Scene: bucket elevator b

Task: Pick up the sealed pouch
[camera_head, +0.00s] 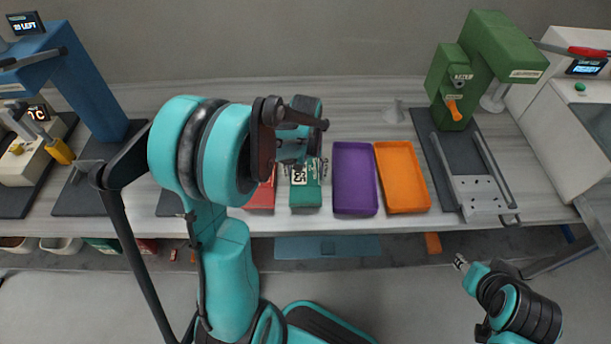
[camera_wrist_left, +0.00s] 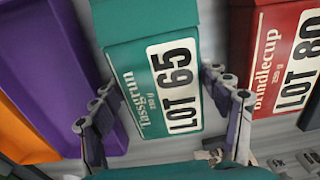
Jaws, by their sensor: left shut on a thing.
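The sealed pouch seems to be the green package (camera_head: 306,196) at the table's front, marked LOT 65. It also shows in the left wrist view (camera_wrist_left: 150,70), its label facing the camera. My left gripper (camera_head: 306,165) comes down over it from above. In the left wrist view the two fingers (camera_wrist_left: 168,112) sit on either side of the package's near end, shut on it. I cannot tell whether the package is clear of the table. My right gripper (camera_head: 461,262) is low at the right, before the table edge, too small to read.
A red LOT 80 package (camera_wrist_left: 287,70) stands close beside the green one. A purple tray (camera_head: 355,178) and an orange tray (camera_head: 403,178), both empty, lie to the right. A green press (camera_head: 485,60) stands at right, a blue one (camera_head: 90,85) at left.

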